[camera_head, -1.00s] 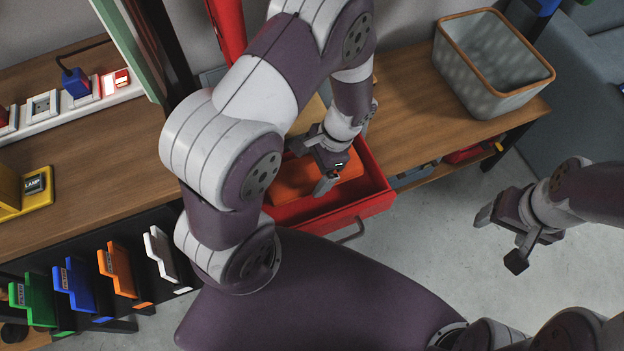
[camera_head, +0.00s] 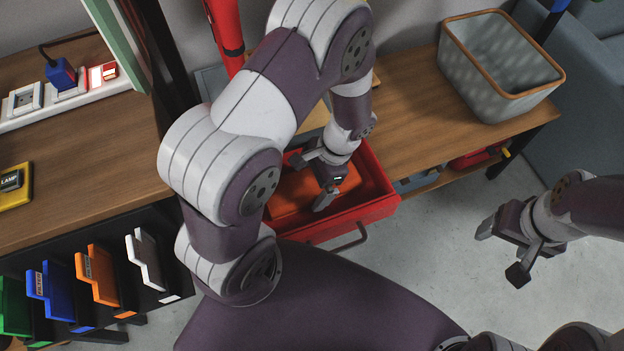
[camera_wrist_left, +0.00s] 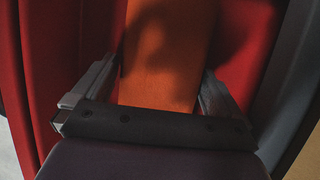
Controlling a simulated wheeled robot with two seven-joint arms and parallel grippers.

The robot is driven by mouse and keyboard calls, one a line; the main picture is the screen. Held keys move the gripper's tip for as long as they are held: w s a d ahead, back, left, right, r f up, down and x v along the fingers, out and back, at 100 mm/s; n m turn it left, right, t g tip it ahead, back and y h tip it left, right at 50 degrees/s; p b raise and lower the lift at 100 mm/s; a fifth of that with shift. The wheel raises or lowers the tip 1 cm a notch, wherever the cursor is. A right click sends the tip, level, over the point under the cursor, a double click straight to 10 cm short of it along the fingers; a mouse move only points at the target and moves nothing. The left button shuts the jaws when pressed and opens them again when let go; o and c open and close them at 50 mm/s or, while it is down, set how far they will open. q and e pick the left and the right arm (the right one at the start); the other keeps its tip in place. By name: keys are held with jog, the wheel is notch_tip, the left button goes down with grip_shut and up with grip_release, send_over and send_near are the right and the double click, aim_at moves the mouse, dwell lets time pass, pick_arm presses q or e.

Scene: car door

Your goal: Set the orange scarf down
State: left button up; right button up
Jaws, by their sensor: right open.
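The orange scarf (camera_head: 345,184) lies inside the pulled-out red drawer (camera_head: 372,208) under the workbench. It looks like a flat folded piece. My left gripper (camera_head: 312,180) is down at the drawer, with its fingers spread wide over the scarf. In the left wrist view the scarf (camera_wrist_left: 165,70) shows as an orange strip between the two fingers of the left gripper (camera_wrist_left: 160,85). The fingers sit close along its edges; whether they press on it is unclear. My right gripper (camera_head: 500,252) is open and empty over the floor, right of the drawer.
A grey basket (camera_head: 490,70) with a tan rim stands on the bench at the right. File holders in several colours, one orange (camera_head: 97,275), hang at lower left. A yellow lamp box (camera_head: 14,187) and white power strip (camera_head: 50,105) are on the left bench.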

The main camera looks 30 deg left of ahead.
pick_arm(q)
jog(key=p+v, duration=0.4)
jog(key=v, duration=0.8)
notch_tip(320, 180, up, 7)
jog(key=n+t+h, duration=0.3)
jog(key=n+t, duration=0.2)
jog(key=n, duration=0.3)
send_over(313, 185)
jog(key=shift+w+f, duration=0.1)
jog(key=shift+f, duration=0.15)
pick_arm(e)
notch_tip(313, 185, up, 4)
jog(key=shift+r, duration=0.1)
